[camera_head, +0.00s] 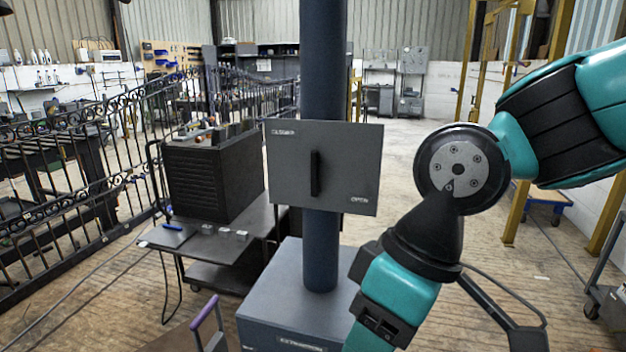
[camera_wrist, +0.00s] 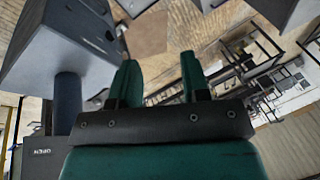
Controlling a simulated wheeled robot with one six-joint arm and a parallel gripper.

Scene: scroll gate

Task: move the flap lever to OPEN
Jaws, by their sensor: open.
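The flap lever (camera_head: 315,174) is a slim black bar standing nearly upright in the middle of a dark grey panel (camera_head: 350,145). The panel reads CLOSED at upper left and OPEN at lower right, and is on a dark blue post (camera_head: 322,255). In the wrist view, a panel corner (camera_wrist: 38,165) with the OPEN label shows at lower left; the lever is not visible there. My gripper (camera_wrist: 158,68) is open, with two teal fingers apart and nothing between them. The panel corner lies left of and behind the fingers. The fingers are not identifiable in the head view.
The post rises from a grey-blue box (camera_head: 290,300). A purple handle (camera_head: 207,311) stands at the box's left front. A black ribbed crate (camera_head: 205,180) sits on a grey table (camera_head: 190,240) left of the panel. A black railing (camera_head: 110,175) runs further left. Floor behind the panel looks open.

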